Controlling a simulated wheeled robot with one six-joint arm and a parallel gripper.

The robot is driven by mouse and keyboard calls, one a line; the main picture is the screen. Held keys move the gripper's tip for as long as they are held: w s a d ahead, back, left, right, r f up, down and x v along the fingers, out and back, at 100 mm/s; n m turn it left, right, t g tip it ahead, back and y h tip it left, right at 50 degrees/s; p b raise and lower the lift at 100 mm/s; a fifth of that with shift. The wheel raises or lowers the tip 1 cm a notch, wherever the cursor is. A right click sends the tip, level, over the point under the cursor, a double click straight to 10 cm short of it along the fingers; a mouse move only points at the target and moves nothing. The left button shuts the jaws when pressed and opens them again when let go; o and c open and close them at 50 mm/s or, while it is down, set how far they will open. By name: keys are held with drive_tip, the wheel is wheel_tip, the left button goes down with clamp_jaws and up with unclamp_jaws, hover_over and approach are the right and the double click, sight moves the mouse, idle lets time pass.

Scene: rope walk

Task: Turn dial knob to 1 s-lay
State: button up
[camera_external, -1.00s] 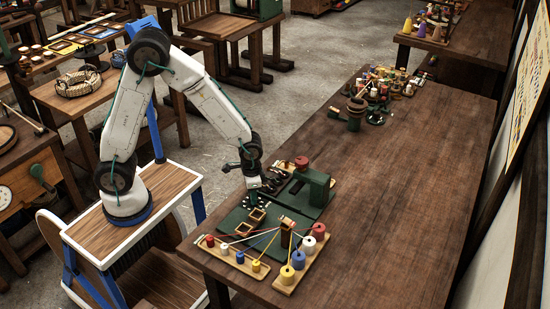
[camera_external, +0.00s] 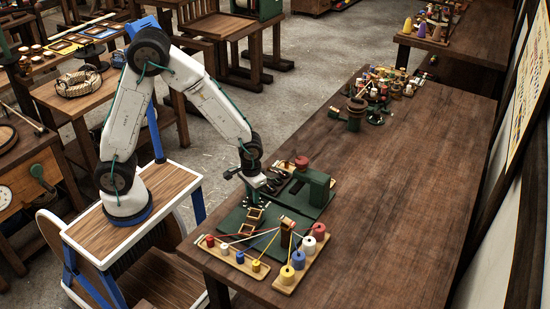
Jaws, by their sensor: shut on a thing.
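My gripper (camera_external: 266,183) is at the near-left end of the long wooden table, low over the back left part of a dark green base plate (camera_external: 232,218). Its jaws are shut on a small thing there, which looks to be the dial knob. The knob itself is hidden behind the jaws and too small to make out. Its markings, including any 1 s-lay mark, cannot be read. Two small square wooden frames (camera_external: 255,213) stand on the plate just in front of my gripper.
A wooden board with coloured spools (camera_external: 298,260) and one with small bobbins (camera_external: 239,258) lie in front, joined by stretched yarns to a wooden block (camera_external: 287,226). A green block-like fixture (camera_external: 315,184) stands right of my gripper. The table's middle (camera_external: 400,190) is clear.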

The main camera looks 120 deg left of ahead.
drive_tip(key=shift+n, duration=1.3)
drive_tip(key=o, duration=1)
drive_tip(key=shift+c, duration=0.2)
drive_tip(key=shift+r, duration=0.15)
wheel_tip(320, 180, up, 8)
drive_tip(key=shift+f, duration=0.2)
